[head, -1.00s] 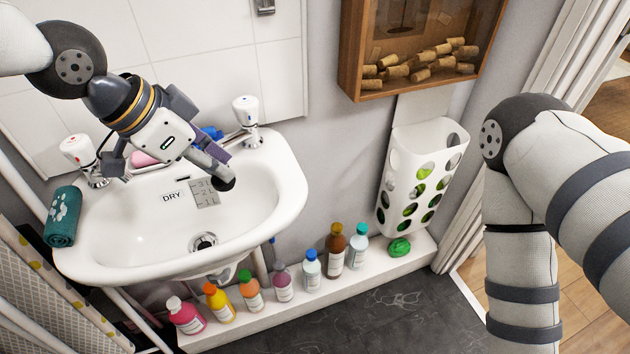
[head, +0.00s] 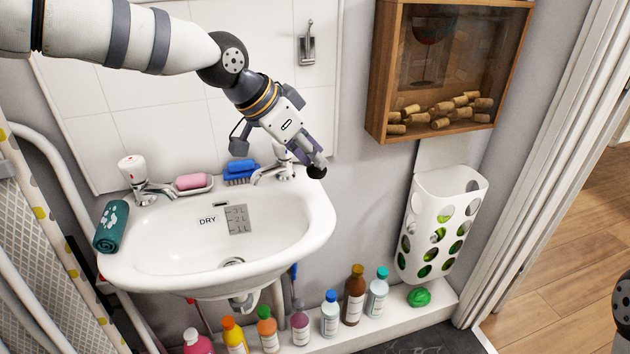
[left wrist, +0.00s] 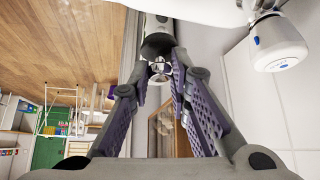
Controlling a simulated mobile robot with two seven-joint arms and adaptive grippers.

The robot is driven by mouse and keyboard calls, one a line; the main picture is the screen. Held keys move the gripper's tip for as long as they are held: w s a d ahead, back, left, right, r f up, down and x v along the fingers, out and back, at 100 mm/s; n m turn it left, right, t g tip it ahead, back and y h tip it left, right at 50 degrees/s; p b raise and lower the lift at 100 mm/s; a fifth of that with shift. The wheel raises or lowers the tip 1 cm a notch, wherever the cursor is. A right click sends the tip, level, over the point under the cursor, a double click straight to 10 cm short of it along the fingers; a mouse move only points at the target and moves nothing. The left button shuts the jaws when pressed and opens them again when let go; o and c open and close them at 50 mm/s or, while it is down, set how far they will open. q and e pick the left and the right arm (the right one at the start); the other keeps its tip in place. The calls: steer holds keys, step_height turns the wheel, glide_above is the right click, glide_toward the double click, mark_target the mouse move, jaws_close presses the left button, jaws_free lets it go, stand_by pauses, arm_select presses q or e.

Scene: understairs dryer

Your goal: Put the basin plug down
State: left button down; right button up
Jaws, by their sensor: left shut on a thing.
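The basin plug (head: 316,171) is a small dark round piece at the tip of my left gripper (head: 311,160). In the left wrist view, the gripper (left wrist: 160,72) is shut on the plug's shiny metal knob, with the plug's dark body (left wrist: 157,45) beyond it. The plug is in the air near the right back rim of the white basin (head: 165,255), by the right tap. The basin's drain (head: 232,262) shows at the bottom of the bowl. My right gripper is out of view.
A pink soap (head: 191,181) and a blue brush (head: 240,171) lie on the basin's back ledge. A rolled teal towel (head: 111,226) hangs over the left rim. Several bottles (head: 354,295) stand on the low ledge. A cork box (head: 452,70) and white holder (head: 443,225) hang at right.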

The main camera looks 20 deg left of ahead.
arm_select(q)
steer(key=w+f, duration=0.1)
steer(key=w+a+f, duration=0.1)
steer(key=f, duration=0.1)
steer(key=shift+w+f+b, duration=0.2)
steer(key=shift+w+b, duration=0.05)
steer(key=shift+b, duration=0.05)
steer(key=shift+w+a+f, duration=0.1)
steer(key=shift+f, duration=0.75)
steer(key=shift+w+a+f, duration=0.1)
steer(key=shift+f, duration=0.75)
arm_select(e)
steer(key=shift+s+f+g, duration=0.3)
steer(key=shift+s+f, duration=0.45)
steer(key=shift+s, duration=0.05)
arm_select(q)
steer(key=shift+f, duration=0.2)
steer(key=c, duration=1.5)
jaws_free()
